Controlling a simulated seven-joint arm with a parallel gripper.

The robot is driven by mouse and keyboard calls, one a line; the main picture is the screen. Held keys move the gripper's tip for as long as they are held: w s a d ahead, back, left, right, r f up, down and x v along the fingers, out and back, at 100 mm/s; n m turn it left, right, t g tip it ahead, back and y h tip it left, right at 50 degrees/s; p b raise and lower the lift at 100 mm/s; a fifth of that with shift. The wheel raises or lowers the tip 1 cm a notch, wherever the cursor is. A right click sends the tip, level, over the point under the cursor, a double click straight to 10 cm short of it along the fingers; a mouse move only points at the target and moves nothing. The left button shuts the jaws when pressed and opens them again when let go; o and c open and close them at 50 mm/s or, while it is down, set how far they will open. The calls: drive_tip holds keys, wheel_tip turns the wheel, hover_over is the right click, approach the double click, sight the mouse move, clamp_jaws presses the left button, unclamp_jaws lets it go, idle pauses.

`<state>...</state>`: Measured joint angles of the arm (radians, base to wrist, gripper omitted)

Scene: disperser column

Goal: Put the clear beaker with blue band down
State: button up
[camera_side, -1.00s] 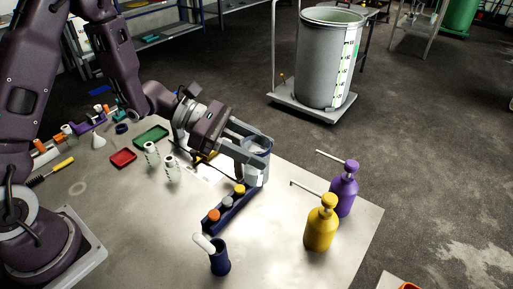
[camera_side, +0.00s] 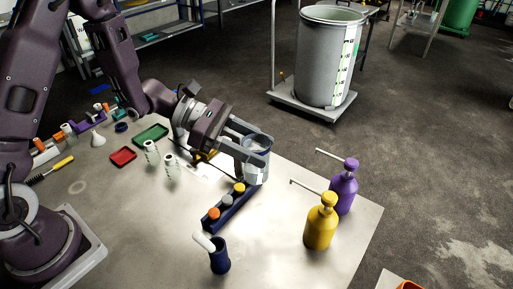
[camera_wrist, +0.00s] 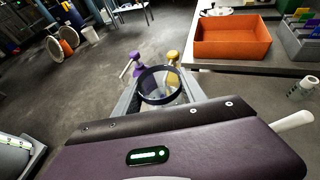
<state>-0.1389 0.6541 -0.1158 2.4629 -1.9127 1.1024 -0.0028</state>
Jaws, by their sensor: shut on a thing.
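The clear beaker with a blue band (camera_side: 257,160) is near the far edge of the metal table in the side view. My gripper (camera_side: 254,158) is shut on it, with a finger on either side. The beaker looks upright, and its base is low, close to the tabletop. I cannot tell whether the base touches the table. In the wrist view the beaker's dark round rim (camera_wrist: 160,84) shows between the fingers of my gripper (camera_wrist: 160,92).
A blue rack with colored caps (camera_side: 229,207) stands just in front of the beaker. A yellow pump bottle (camera_side: 321,226) and a purple pump bottle (camera_side: 344,188) stand to the right. A dark blue cup (camera_side: 220,257) is nearer. Table between rack and bottles is clear.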

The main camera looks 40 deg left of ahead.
drive_tip(key=s+d+f+m+g+h, duration=0.1)
drive_tip(key=s+d+f+m+g, duration=0.35)
drive_tip(key=s+d, duration=0.25)
drive_tip(key=shift+g, duration=0.25)
wheel_tip(320, 180, down, 10)
drive_tip(key=shift+f, duration=0.1)
drive_tip(key=shift+f, duration=0.1)
drive_tip(key=o, duration=1.5)
